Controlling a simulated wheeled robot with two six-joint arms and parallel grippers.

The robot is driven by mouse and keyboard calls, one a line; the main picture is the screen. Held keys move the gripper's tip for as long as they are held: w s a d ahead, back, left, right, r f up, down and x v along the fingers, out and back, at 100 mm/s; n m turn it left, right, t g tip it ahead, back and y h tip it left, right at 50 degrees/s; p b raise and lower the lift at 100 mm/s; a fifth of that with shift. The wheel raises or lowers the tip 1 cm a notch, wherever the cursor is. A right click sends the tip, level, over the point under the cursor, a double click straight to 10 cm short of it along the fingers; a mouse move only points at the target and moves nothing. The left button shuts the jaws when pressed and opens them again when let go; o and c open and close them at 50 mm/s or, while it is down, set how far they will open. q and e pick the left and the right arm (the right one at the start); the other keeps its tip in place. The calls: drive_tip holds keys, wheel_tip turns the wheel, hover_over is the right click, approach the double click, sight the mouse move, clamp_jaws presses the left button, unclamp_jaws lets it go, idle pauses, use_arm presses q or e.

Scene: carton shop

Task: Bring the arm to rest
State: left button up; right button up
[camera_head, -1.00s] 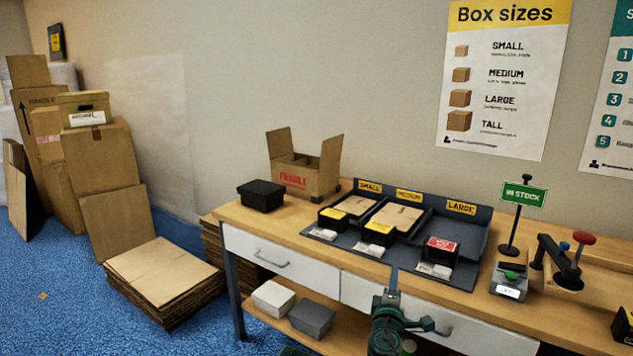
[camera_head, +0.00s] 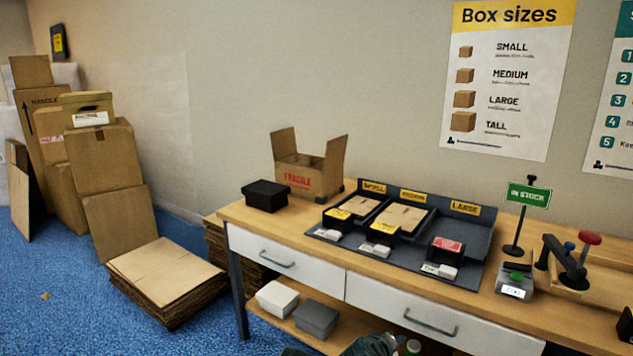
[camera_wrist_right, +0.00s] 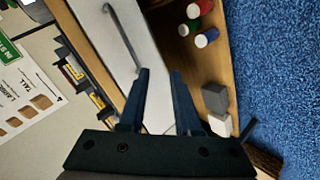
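My right gripper (camera_wrist_right: 160,80) shows in the right wrist view with its two dark fingers apart and nothing between them. It hangs in front of the workbench, with the white drawer front (camera_wrist_right: 125,45) and the lower shelf (camera_wrist_right: 220,65) beyond the fingers. In the head view, only a dark teal part of an arm shows at the bottom edge, low in front of the bench; its fingers cannot be made out there. My left gripper is not in view.
The workbench (camera_head: 545,300) carries a dark sorting tray (camera_head: 480,232), an open carton (camera_head: 325,180), a black box (camera_head: 265,195) and an IN STOCK sign (camera_head: 528,196). White (camera_head: 277,298) and grey (camera_head: 315,318) boxes are on the shelf. Flat cardboard (camera_head: 165,270) lies on the blue floor.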

drive_tip(key=s+a+f+m+g+y, duration=0.1)
drive_tip(key=s+a+f+g+y, duration=0.3)
drive_tip(key=s+a, duration=0.4)
drive_tip(key=s+a+f+m+g+y, duration=0.1)
drive_tip(key=s+a+f+g+y, duration=0.1)
drive_tip(key=s+a+f+g, duration=0.5)
wheel_tip(320, 180, up, 31)
drive_tip(key=s+d+t+p, duration=0.1)
drive_tip(key=d+t+p, duration=0.1)
drive_tip(key=p, duration=2.6)
drive_tip(key=shift+s+f+p, duration=0.2)
drive_tip(key=shift+s+p, duration=0.15)
drive_tip(key=shift+p, duration=0.05)
drive_tip(key=shift+c, duration=0.3)
